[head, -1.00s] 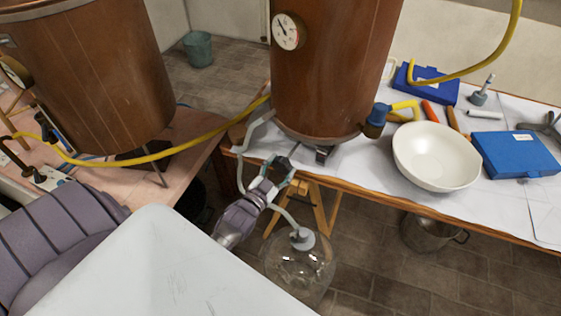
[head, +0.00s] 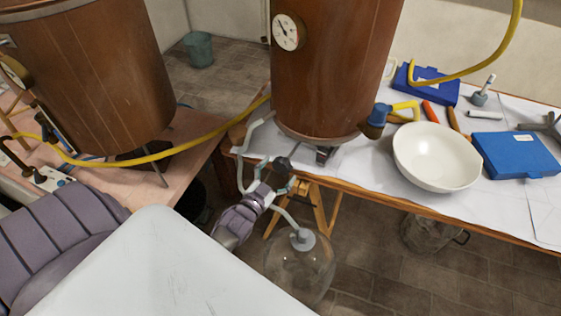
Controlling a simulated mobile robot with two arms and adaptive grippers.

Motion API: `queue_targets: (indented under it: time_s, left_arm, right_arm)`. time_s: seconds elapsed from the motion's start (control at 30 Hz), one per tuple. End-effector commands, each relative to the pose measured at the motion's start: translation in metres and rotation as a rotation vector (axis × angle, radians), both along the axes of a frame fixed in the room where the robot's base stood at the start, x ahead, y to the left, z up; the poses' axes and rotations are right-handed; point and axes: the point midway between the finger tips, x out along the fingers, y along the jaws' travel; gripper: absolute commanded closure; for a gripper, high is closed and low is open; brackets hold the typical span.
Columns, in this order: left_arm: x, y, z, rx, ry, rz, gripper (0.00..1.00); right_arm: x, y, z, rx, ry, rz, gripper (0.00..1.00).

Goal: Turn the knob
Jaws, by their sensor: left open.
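A small dark rounded piece (head: 282,164), which looks like the knob, shows below the front of the middle copper vessel (head: 335,75), by the table edge. My left gripper (head: 274,178) reaches up to it from the lower left. Its fingers are apart around or beside the dark piece; I cannot tell whether they touch it. The gripper hides part of the area below the piece. My right gripper is not in view.
Grey tubing (head: 249,140) runs close to the gripper. A glass flask (head: 300,268) stands below it. A white bowl (head: 436,157), a blue box (head: 515,154) and tools lie on the table to the right. A yellow hose (head: 150,157) crosses behind.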

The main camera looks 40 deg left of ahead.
Motion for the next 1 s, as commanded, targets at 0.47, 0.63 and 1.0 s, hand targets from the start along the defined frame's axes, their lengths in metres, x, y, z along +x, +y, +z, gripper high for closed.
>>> queue_targets:
  time_s: [0.47, 0.63, 1.0]
  left_arm:
    - [-0.093, -0.006, -0.001, 0.000, 0.003, 0.000, 0.14]
    - [-0.105, -0.006, -0.001, -0.001, 0.002, 0.001, 0.14]
    - [-0.106, -0.007, 0.000, -0.001, 0.001, 0.000, 0.14]
  right_arm:
    - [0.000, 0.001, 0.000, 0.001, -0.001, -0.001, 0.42]
    - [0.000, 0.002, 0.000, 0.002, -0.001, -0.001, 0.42]
    - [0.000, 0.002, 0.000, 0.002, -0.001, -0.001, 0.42]
